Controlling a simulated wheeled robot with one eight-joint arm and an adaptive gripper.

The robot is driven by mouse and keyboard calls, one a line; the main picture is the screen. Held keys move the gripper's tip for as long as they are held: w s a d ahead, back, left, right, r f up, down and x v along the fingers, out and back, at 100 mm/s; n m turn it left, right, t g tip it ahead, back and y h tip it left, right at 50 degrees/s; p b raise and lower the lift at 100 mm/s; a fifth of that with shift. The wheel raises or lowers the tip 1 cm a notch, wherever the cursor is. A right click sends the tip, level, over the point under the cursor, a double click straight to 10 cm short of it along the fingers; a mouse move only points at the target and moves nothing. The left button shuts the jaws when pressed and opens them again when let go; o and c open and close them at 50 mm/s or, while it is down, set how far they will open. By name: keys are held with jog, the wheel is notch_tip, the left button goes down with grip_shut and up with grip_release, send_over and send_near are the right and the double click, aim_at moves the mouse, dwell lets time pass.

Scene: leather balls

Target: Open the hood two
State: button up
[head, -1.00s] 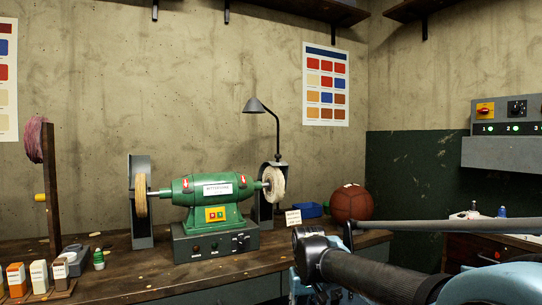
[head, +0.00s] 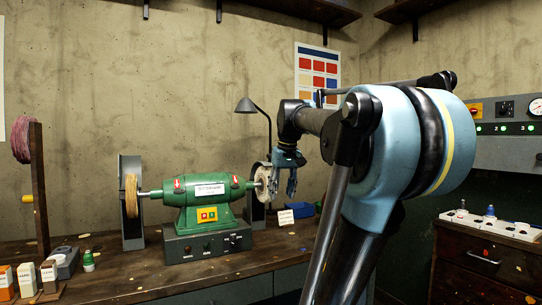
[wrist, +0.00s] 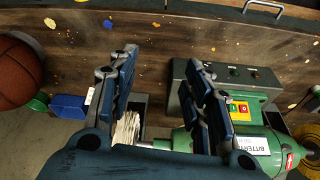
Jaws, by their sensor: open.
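A green two-ended buffing machine (head: 208,202) stands on the workbench. A grey hood (head: 130,166) stands around its left wheel, and another grey hood (head: 257,213) stands at its right cream wheel (head: 263,184). I see no number on either hood. My gripper (head: 285,190) is open and empty, pointing down near the right hood and partly covering it in the head view. In the wrist view my gripper (wrist: 162,65) has its fingers spread, with the cream wheel (wrist: 127,128) and dark hood (wrist: 138,104) beyond and between them. Contact cannot be told.
A desk lamp (head: 246,106) stands behind the right hood. A blue box (wrist: 70,108) and a brown ball (wrist: 15,75) lie beside it. A small card (head: 285,218) stands on the bench near the right hood.

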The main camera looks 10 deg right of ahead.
jog(key=w+d+r+n, duration=0.1)
jog(key=w+r, duration=0.5)
jog(key=r, duration=0.3)
jog(key=w+r+t, duration=0.1)
jog(key=w+r, duration=0.5)
jog(key=r, duration=0.3)
jog(key=w+d+r+n, duration=0.1)
jog(key=w+r, duration=0.5)
jog(key=r, duration=0.4)
jog(key=shift+y, duration=0.3)
jog(key=x, duration=1.7)
jog(key=shift+w+f, duration=0.25)
jog(key=shift+f, duration=0.05)
jog(key=shift+c, duration=0.2)
grip_shut()
